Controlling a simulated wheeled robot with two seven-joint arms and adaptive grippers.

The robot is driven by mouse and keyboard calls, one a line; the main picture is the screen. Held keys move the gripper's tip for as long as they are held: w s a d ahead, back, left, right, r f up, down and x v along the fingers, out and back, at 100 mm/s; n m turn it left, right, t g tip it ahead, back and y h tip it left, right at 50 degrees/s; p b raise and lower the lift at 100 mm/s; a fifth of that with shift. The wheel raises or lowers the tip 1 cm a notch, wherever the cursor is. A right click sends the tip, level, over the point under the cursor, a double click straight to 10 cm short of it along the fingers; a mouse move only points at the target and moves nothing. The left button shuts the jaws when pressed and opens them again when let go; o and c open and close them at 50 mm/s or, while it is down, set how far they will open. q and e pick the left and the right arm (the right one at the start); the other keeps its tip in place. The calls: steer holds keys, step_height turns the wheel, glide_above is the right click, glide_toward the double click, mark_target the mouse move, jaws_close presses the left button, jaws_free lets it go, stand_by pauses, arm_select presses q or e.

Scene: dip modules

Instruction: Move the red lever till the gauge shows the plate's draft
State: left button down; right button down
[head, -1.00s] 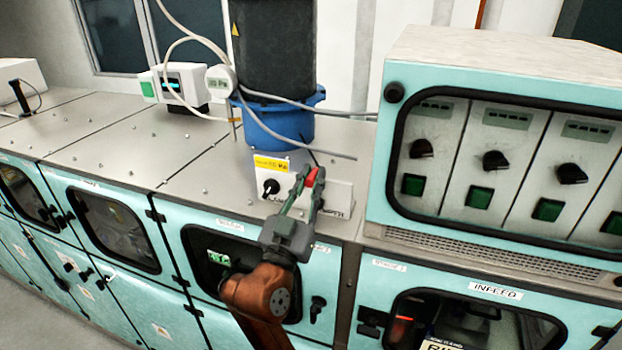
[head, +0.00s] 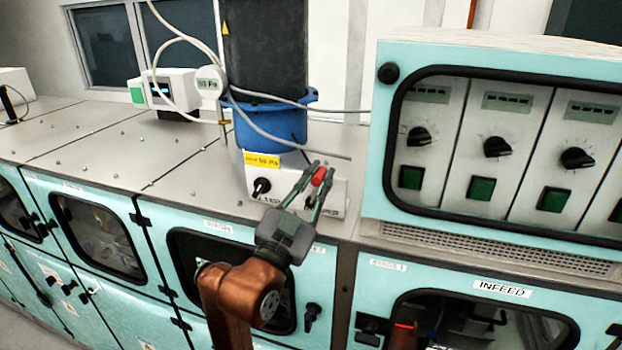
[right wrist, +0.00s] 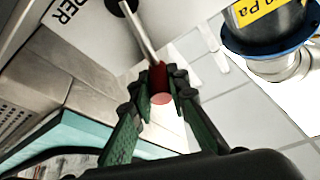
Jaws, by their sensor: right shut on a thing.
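The red lever (head: 319,177) stands at the front of a white control box (head: 250,181). My right gripper (head: 317,174) is shut on its red grip, which also shows between the green fingers in the right wrist view (right wrist: 159,80), with the metal rod beyond it. The yellow plate (head: 262,161) on the box appears to read 50 Pa. My left gripper is not in view.
A dark cylinder in a blue collar (head: 268,122) stands behind the box, with grey hoses around it. A teal panel with black knobs and green buttons (head: 490,150) stands close on the right. The steel top (head: 95,150) to the left is mostly clear.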

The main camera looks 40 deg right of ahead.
steer(key=c, duration=2)
jaws_free()
steer(key=shift+c, duration=0.2)
steer(key=shift+o, duration=1)
steer(key=shift+s+a+f, duration=0.1)
steer(key=shift+a+f, duration=0.1)
steer(key=shift+a, duration=0.3)
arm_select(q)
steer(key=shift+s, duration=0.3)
arm_select(e)
steer(key=v, duration=0.6)
steer(key=shift+a, duration=0.25)
steer(key=shift+s, duration=0.1)
